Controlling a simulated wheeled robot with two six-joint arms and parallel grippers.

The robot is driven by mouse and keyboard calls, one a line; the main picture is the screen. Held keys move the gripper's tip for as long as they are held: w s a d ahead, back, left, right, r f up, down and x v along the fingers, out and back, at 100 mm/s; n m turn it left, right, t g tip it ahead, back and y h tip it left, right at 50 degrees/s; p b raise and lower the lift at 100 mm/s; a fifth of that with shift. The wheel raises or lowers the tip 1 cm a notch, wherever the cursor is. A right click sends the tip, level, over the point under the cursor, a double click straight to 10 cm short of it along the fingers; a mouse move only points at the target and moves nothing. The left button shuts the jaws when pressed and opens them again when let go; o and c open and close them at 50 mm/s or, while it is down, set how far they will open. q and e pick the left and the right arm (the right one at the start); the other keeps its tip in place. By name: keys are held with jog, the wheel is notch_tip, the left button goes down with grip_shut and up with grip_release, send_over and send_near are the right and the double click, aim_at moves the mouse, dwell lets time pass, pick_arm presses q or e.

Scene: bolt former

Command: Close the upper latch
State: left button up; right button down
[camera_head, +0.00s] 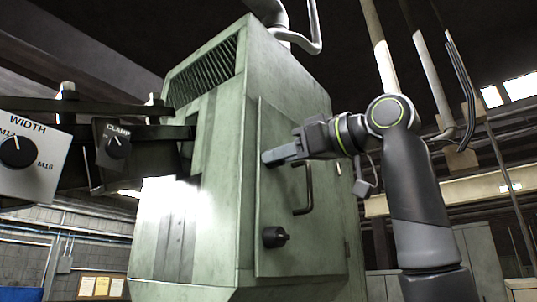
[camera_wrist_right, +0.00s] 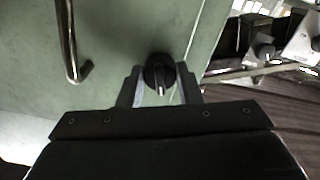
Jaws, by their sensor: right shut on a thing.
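The door (camera_head: 285,215) of the green machine is closed flush as far as I can see. In the right wrist view, the upper latch (camera_wrist_right: 158,70) is a round black knob with a light pointer, and it sits between my fingertips. My right gripper (camera_wrist_right: 158,92) is shut on it. In the head view my right gripper (camera_head: 272,157) reaches the upper door edge from the right, and its fingers hide the upper latch. The lower latch (camera_head: 274,237), a black knob, sticks out below. My left gripper is in neither view.
A bar handle (camera_head: 309,190) stands out from the door just below my right gripper; it also shows in the wrist view (camera_wrist_right: 70,45). A control panel (camera_head: 30,155) with WIDTH and CLAMP dials is at the left. Pipes run at the upper right.

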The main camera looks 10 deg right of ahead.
jog(key=n, duration=0.7)
jog(key=shift+n, duration=0.3)
jog(key=c, duration=0.8)
grip_release()
jog(key=shift+c, duration=0.2)
jog(key=b+v, duration=0.1)
jog(key=v, duration=0.7)
jog(key=shift+b, duration=0.4)
